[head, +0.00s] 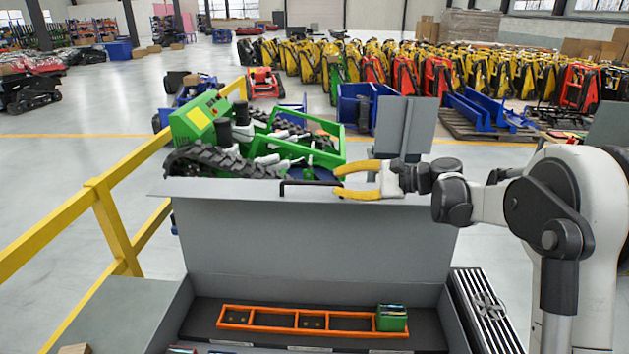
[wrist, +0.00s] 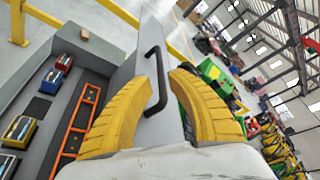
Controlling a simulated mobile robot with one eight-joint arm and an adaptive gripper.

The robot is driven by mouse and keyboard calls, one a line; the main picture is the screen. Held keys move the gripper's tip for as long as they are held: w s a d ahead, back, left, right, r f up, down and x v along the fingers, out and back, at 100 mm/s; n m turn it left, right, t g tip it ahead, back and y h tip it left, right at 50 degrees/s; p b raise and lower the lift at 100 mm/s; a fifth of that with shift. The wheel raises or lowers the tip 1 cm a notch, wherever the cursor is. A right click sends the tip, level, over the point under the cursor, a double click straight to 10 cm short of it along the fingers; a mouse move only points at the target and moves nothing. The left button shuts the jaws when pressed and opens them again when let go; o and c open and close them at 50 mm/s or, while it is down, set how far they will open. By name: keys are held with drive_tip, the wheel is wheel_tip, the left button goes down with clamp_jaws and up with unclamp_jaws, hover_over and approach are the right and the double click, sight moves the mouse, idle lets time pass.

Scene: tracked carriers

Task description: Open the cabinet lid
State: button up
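The cabinet lid (head: 310,240) is a wide grey panel that stands raised and close to upright at the back of the cabinet in the head view. A black bar handle (head: 298,183) is at its top edge, and the handle also shows in the wrist view (wrist: 155,62). My gripper (head: 337,182) has two yellow fingers and reaches in from the right at the lid's top edge. The fingers are apart, with the handle just beyond and between their tips in the wrist view. I cannot tell whether they touch the handle or lid.
The open cabinet holds an orange rack (head: 300,331) and a green box (head: 392,318). A yellow railing (head: 110,215) runs along the left. A green tracked carrier (head: 255,140) stands behind the lid. Rows of yellow and red machines stand farther back.

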sight(318, 183)
drive_tip(key=x, duration=0.6)
drive_tip(key=shift+w+a+f, duration=0.1)
drive_tip(key=shift+w+a, duration=0.1)
drive_tip(key=shift+w+a+f+p, duration=0.1)
drive_tip(key=shift+a+p, duration=0.2)
drive_tip(key=shift+a, duration=0.3)
drive_tip(key=shift+w+f, duration=0.1)
clamp_jaws()
